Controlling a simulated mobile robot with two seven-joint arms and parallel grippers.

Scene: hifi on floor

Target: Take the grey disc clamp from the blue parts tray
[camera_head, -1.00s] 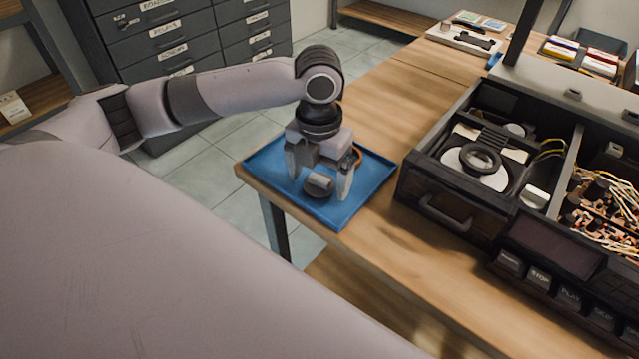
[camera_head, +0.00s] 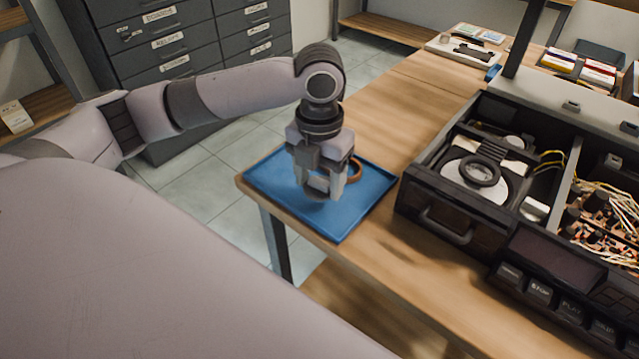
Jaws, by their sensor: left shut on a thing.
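The blue parts tray (camera_head: 345,220) lies on the near left corner of the wooden table. My left gripper (camera_head: 319,192) points down over the middle of the tray. Its fingers are closed around the grey disc clamp (camera_head: 318,184), which shows between them and is partly hidden by them. The clamp is at or just above the tray floor; I cannot tell whether it still touches it. A brown ring (camera_head: 354,170) lies in the tray just right of and behind the gripper. My right gripper is not in view.
The opened hi-fi unit (camera_head: 440,226) stands on the table to the right, with a dark ring on a pale disc (camera_head: 480,171) inside. Bare wooden tabletop (camera_head: 390,120) lies behind the tray. A grey drawer cabinet (camera_head: 190,40) stands on the floor at the back left.

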